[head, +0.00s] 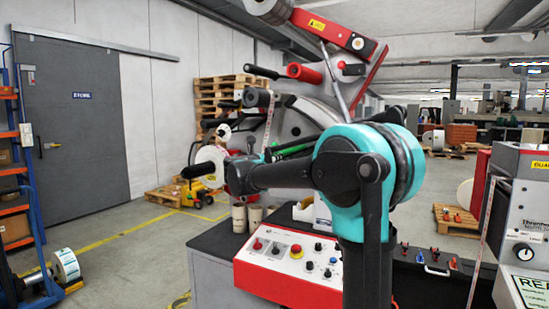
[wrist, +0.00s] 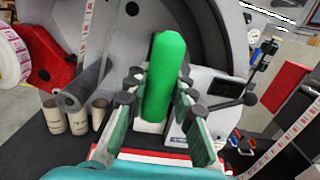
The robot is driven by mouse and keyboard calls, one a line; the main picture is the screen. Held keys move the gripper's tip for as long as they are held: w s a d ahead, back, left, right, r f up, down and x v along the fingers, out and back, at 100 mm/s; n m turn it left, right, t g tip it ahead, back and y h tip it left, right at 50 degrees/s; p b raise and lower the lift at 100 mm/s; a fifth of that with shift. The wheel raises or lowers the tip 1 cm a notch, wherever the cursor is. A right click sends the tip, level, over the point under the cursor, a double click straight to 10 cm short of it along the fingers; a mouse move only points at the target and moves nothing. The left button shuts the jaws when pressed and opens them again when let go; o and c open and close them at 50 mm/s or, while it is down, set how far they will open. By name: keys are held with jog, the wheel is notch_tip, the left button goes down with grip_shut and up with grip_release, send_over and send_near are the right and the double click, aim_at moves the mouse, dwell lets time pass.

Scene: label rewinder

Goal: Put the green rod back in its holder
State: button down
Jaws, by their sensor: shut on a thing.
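The green rod (wrist: 165,75) stands lengthwise between the fingers of my gripper (wrist: 162,86) in the wrist view. My gripper is shut on it, with dark-jointed fingers on both sides. The rod's upper end is rounded and free. In the head view a small patch of green (head: 292,148) shows behind my teal arm, which hides most of my gripper. I cannot make out the rod's holder for certain in either view.
The grey machine with a large curved plate (head: 308,115) stands close behind the rod. Cardboard cores (wrist: 77,120) stand at left in the wrist view. A red and white control panel (head: 290,262) is in front. A dark case with clips (head: 430,280) lies at right.

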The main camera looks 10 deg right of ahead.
jog(key=shift+f, duration=1)
dwell(0.3)
jog(key=c, duration=1.2)
grip_release()
